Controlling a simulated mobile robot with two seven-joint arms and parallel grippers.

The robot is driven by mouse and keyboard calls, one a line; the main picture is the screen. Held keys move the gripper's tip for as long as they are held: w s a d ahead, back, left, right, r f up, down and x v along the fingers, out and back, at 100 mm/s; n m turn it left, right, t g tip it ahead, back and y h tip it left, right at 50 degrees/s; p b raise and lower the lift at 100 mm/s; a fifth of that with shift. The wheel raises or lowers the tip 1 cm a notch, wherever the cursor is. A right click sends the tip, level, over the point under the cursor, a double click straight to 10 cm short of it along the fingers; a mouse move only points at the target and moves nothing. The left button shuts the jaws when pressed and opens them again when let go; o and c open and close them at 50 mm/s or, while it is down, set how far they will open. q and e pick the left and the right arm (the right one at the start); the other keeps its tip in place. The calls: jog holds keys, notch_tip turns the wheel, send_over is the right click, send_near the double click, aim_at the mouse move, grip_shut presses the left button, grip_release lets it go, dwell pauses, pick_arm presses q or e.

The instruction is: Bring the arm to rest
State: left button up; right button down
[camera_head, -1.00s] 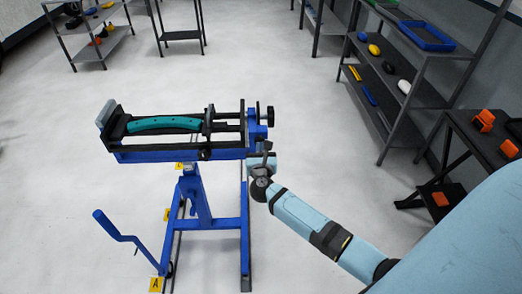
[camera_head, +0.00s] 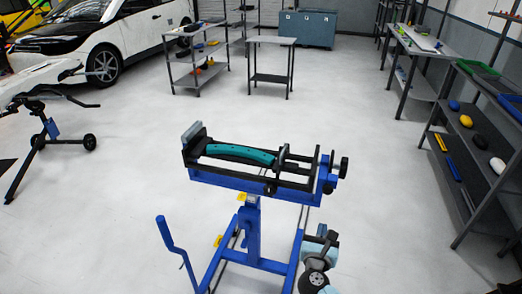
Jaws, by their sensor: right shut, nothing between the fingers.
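My right gripper (camera_head: 322,238) shows at the lower right of the blue stand, below the clamp's knob end. Its fingers are shut with nothing seen between them. Only the gripper and a short piece of my light blue wrist are in view at the bottom edge. It appears apart from the stand, though the exact gap cannot be told. A teal curved piece (camera_head: 240,153) lies in the black clamp frame on top of the blue stand (camera_head: 253,235). My left gripper is not in view.
Dark shelves (camera_head: 470,150) with small items line the right side. A grey shelf (camera_head: 197,68) and a small table (camera_head: 271,60) stand at the back. A white car (camera_head: 110,38) and a black wheeled stand (camera_head: 45,135) are at left. Much of the pale floor is clear.

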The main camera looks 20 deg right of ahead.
jog(key=s+a+r+n+t+y+p, duration=0.15)
jog(key=s+a+n+y, duration=0.4)
jog(key=n, duration=0.85)
jog(key=s+a+n+t+y+p, duration=0.1)
jog(key=s+a+n+y+p, duration=0.45)
jog(key=n, duration=0.85)
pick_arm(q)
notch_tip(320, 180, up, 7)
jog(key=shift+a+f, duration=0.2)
pick_arm(e)
jog(key=s+f+n+g, duration=0.3)
jog(key=s+n, duration=0.2)
jog(key=n, duration=0.3)
jog(key=s+f+n+g+y, duration=0.1)
jog(key=s+f+n+g, duration=0.2)
jog(key=n, duration=0.6)
jog(key=shift+s+d+f+g, duration=0.15)
jog(key=shift+s+d+g, duration=0.3)
jog(key=shift+s, duration=0.65)
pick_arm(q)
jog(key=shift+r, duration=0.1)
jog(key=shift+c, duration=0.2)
pick_arm(e)
jog(key=c, duration=1.8)
grip_release()
jog(key=shift+a, duration=0.1)
jog(key=shift+c, duration=0.2)
